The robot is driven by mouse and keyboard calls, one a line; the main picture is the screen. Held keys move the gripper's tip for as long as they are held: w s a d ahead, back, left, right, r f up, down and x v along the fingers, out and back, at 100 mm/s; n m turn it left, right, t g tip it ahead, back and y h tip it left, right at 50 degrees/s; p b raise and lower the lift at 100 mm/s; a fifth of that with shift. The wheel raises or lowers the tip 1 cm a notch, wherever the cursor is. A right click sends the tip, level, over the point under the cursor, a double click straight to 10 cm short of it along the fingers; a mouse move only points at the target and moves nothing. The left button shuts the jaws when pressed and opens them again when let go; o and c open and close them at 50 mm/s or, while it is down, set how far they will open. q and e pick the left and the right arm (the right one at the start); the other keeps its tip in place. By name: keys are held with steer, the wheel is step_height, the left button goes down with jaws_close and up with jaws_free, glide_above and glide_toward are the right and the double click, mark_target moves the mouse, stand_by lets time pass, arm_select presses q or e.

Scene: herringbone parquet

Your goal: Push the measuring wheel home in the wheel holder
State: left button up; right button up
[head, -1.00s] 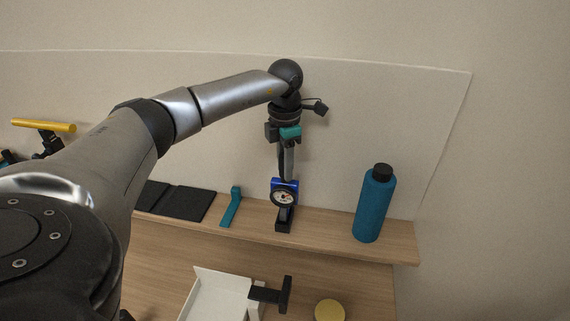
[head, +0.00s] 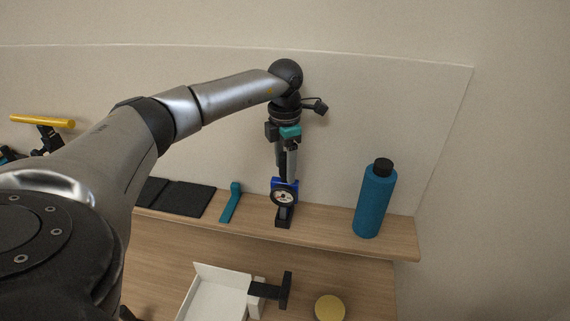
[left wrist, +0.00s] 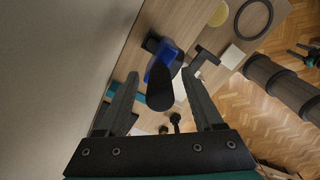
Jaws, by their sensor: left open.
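The measuring wheel (head: 284,197) is blue with a pale round face and a dark rim. It stands in the black wheel holder (head: 284,219) on the wooden shelf, about upright. Whether it is fully seated is too small to tell. My left gripper (head: 285,174) hangs pointing down just over the wheel, fingers around its top. In the left wrist view the open fingers (left wrist: 160,75) stand on either side of the dark handle end, with gaps visible. The wheel's blue body (left wrist: 170,57) shows beyond it.
A blue bottle (head: 374,200) stands to the right on the shelf (head: 330,233). A teal tool (head: 231,203) and a black folder (head: 180,196) lie to the left. Below are a white tray (head: 214,292), a black bracket (head: 287,289) and a yellow disc (head: 329,309). The wall is close behind.

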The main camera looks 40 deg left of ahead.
arm_select(q)
step_height(320, 180, up, 15)
steer(key=b, duration=0.1)
steer(key=shift+r, duration=0.15)
stand_by(0.8)
